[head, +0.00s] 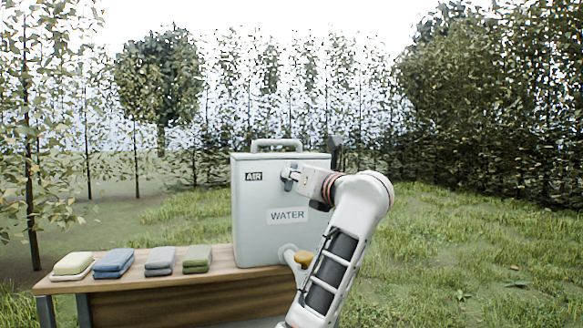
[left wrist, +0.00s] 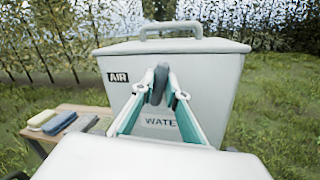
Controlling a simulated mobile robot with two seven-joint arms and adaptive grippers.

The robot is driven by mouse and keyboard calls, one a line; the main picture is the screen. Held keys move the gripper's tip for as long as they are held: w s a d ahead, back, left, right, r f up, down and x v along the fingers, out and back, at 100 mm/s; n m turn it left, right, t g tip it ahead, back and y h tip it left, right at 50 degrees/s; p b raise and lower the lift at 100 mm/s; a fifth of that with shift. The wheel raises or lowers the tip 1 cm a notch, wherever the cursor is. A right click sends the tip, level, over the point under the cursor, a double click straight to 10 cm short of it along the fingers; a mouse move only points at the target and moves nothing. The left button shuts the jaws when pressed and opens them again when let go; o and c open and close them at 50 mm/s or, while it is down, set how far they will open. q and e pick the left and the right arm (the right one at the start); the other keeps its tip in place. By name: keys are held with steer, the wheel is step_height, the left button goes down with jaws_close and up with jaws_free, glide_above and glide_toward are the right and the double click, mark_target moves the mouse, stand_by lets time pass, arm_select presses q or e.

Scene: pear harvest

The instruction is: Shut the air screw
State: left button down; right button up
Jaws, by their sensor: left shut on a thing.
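The pale water tank (head: 258,215) stands on the bench with its AIR label (head: 254,177) near the top left of its front. It also fills the middle of the left wrist view (left wrist: 205,75). My left gripper (head: 289,179) is at the upper front of the tank, right of the AIR label. In the left wrist view its two fingers (left wrist: 158,84) are shut on the dark grey air screw (left wrist: 157,87). The screw looks like an upright flat knob. In the head view the gripper mostly hides it. My right gripper is not in view.
A tap with a yellow-orange top (head: 303,258) sticks out low on the tank's front, close to my left arm. Several folded cloths (head: 160,261) lie on the wooden bench (head: 215,283) to the left. Grass and rows of trees surround the bench.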

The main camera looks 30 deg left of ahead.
arm_select(q)
steer(key=shift+w+d+f+m+t+h+p, duration=0.15)
steer(key=shift+m+t+p, duration=0.45)
steer(key=shift+m+p, duration=1.8)
steer(key=shift+s+a+f+m+t+h+p, duration=0.15)
steer(key=shift+m+t+p, duration=0.45)
steer(key=shift+m+p, duration=1.8)
steer(key=shift+w+d+f+m+t+h+p, duration=0.15)
steer(key=shift+m+t+p, duration=0.7)
steer(key=shift+m, duration=2.85)
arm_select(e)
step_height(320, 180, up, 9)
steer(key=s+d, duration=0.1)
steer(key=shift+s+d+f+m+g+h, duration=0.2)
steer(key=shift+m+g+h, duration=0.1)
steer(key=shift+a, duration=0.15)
arm_select(q)
steer(key=c, duration=2)
jaws_free()
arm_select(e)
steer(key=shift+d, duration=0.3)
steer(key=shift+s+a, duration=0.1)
